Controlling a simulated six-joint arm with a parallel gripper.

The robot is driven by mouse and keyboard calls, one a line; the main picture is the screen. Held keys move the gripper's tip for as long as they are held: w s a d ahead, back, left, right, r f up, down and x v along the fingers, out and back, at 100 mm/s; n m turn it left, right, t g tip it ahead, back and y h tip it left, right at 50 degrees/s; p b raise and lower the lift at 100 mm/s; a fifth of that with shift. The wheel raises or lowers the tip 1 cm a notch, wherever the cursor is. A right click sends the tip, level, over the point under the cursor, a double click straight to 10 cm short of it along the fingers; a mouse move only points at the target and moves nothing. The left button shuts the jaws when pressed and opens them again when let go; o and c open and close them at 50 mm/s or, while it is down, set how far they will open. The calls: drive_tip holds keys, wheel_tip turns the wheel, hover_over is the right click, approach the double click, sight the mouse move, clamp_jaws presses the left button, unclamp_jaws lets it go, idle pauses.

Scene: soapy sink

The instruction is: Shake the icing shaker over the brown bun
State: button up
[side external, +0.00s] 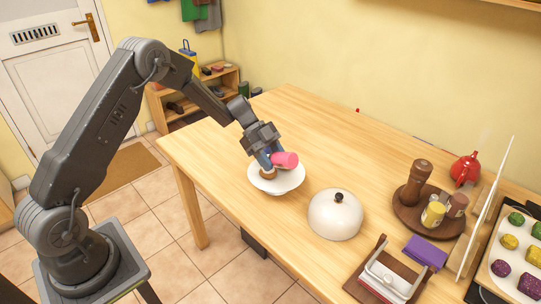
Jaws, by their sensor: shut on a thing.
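The pink icing shaker (285,160) is held in my gripper (271,160) and lies tilted on its side, pointing right. The gripper is shut on it, and its fingers hide part of the shaker. The brown bun (268,174) sits on a white dish (291,183) on the wooden table, right below the gripper and shaker. Only part of the bun shows. Whether anything falls from the shaker is too small to tell.
A white dome with a black knob (336,214) stands close, right of the dish. The table's back left is clear.

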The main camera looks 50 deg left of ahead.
drive_tip(key=y, duration=0.1)
drive_tip(key=r+y, duration=0.1)
drive_tip(key=shift+d+y, duration=0.15)
drive_tip(key=shift+y, duration=0.15)
drive_tip(key=shift+r+n+t+y, duration=0.2)
drive_tip(key=shift+n+t+y, duration=0.1)
drive_tip(key=shift+y, duration=0.6)
drive_tip(key=w+d+r+m+t+y, duration=0.1)
drive_tip(key=w+r+m+y, duration=0.1)
drive_tip(key=r+y, duration=0.9)
drive_tip(key=w+y, duration=0.1)
drive_tip(key=y, duration=0.7)
drive_tip(key=shift+d+t, duration=0.3)
drive_tip(key=shift+t, duration=0.1)
